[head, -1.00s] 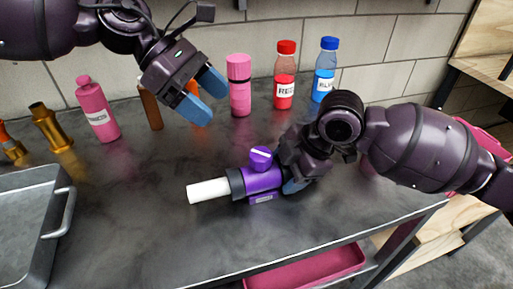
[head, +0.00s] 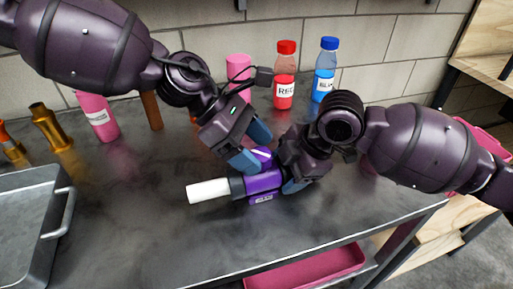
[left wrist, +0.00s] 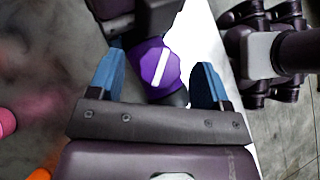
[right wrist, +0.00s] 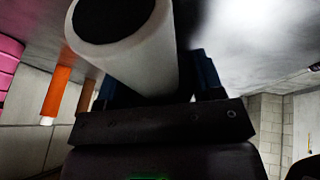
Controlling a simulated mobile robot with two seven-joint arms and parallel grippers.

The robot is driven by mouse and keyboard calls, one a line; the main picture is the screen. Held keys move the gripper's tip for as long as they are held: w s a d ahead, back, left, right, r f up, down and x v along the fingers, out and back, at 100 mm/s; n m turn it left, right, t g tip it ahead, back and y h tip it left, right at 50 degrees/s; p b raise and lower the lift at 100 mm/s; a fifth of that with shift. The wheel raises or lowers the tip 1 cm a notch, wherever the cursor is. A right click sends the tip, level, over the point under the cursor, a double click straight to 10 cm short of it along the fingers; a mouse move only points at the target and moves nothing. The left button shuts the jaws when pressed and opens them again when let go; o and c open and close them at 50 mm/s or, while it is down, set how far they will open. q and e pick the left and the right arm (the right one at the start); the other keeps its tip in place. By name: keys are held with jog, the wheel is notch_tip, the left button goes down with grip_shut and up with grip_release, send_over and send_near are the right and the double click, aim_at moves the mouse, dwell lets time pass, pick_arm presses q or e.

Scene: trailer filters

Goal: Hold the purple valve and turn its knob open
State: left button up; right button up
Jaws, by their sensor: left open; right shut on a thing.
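The purple valve (head: 263,184) lies on the dark table in the head view, with a white pipe end (head: 208,191) pointing left. Its round purple knob with a white bar (left wrist: 159,66) shows in the left wrist view between my left fingers. My left gripper (head: 253,147) is open, with its blue fingers around or just above the knob; contact cannot be told. My right gripper (head: 292,180) is shut on the valve body at its right side. In the right wrist view a white pipe end (right wrist: 125,40) fills the space before the fingers.
A grey metal tray (head: 30,215) is at the left, near brass fittings (head: 50,127). The table front is clear.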

pick_arm(q)
jog(key=shift+d+f, duration=0.2)
jog(key=shift+c, duration=0.4)
jog(key=c, duration=0.8)
jog(key=shift+c, duration=0.2)
jog(key=shift+s+n+t, duration=0.1)
jog(key=shift+n+t, duration=0.2)
jog(key=shift+n, duration=0.1)
jog(key=n+t, duration=0.2)
jog(key=n, duration=0.1)
jog(key=n+t, duration=0.1)
jog(key=shift+s+d, duration=0.1)
jog(key=shift+s, duration=0.15)
jog(key=shift+n+t+y, duration=0.5)
jog(key=shift+n+t, duration=1.1)
jog(key=shift+n, duration=0.4)
pick_arm(e)
jog(key=shift+a, duration=0.1)
